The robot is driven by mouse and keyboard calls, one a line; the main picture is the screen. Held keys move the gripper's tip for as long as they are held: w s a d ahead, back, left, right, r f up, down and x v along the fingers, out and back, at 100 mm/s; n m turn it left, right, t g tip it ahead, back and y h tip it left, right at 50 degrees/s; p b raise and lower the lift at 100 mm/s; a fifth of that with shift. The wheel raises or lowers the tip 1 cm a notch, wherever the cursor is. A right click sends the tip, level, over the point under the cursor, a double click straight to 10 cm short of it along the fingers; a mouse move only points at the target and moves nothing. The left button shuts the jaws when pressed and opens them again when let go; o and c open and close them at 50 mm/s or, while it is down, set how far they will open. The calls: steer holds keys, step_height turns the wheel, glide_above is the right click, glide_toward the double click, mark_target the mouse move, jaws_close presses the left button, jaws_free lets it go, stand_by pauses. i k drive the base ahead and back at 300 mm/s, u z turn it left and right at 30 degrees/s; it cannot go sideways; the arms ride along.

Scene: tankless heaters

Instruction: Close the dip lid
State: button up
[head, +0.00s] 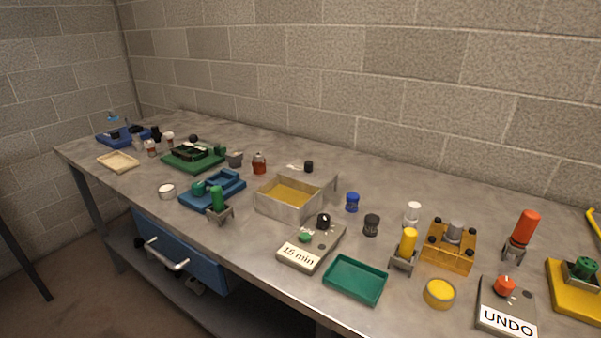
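A grey metal box (278,209) stands near the middle of the bench with its top open. A yellow-tan surface (291,193) shows inside it. A thin grey plate (329,188) rises at the box's right end and may be the lid; I cannot tell for sure. A small black knob (309,167) shows just behind the box. My gripper is not in view.
The grey bench (400,190) runs along a block wall. Blue fixture (213,190) stands left, amber fixture (449,248) right. A blue drawer (185,255) hangs below.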

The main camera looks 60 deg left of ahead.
mark_target(318, 175)
steer(key=u, duration=2.15)
steer(key=k, duration=0.5)
steer(key=u, duration=0.55)
steer(key=i, duration=0.5)
